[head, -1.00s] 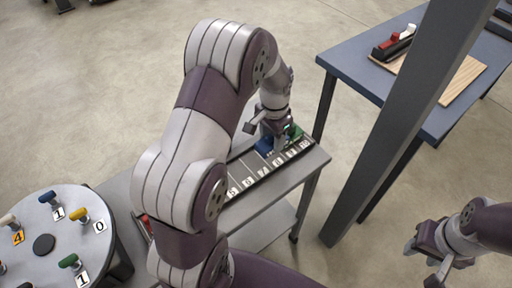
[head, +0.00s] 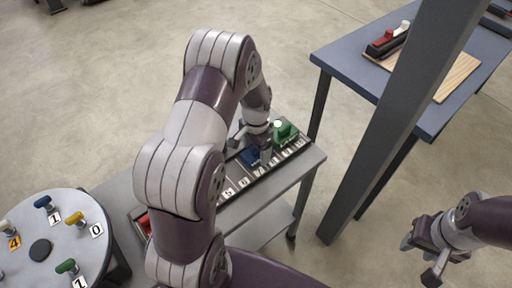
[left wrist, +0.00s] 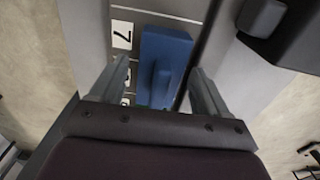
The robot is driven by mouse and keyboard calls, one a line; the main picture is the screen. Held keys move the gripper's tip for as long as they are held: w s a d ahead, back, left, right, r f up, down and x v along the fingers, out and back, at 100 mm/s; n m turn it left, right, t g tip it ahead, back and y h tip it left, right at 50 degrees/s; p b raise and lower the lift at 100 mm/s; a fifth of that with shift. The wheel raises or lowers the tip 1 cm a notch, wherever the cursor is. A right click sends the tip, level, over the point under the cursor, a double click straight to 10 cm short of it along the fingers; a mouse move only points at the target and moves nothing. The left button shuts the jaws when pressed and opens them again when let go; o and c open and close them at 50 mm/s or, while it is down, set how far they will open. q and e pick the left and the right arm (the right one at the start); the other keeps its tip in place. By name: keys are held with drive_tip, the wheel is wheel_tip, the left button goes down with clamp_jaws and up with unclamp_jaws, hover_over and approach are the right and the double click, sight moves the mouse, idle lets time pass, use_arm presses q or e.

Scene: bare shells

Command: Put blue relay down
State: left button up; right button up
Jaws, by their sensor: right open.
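The blue relay (head: 250,156) is at the numbered strip (head: 232,196) on the grey bench, partly hidden by my left gripper (head: 259,156). In the left wrist view the blue relay (left wrist: 165,66) lies between the two fingers of the left gripper (left wrist: 160,85), beside a card reading 7. The fingers stand apart, with a gap visible between the left finger and the relay. Whether the relay rests fully in its slot I cannot tell. My right gripper (head: 428,248) is open and empty at the lower right, away from the benches.
A green relay (head: 285,132) stands at the strip's far end, close to my left gripper. A red piece (head: 143,222) is at its near end. A round table (head: 70,222) with coloured knobs stands left. A grey post (head: 395,125) and blue table (head: 345,72) stand right.

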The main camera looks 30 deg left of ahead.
use_arm(q)
wheel_tip(320, 180, up, 12)
drive_tip(key=s+d+n, duration=0.2)
drive_tip(key=s+d, duration=0.2)
drive_tip(key=s, duration=0.2)
drive_tip(key=s+d+n+t, duration=0.1)
drive_tip(key=s+d+n, duration=0.1)
drive_tip(key=s+d, duration=0.2)
drive_tip(key=s, duration=0.3)
drive_tip(key=shift+s+f, duration=0.2)
drive_tip(key=shift+s, duration=0.05)
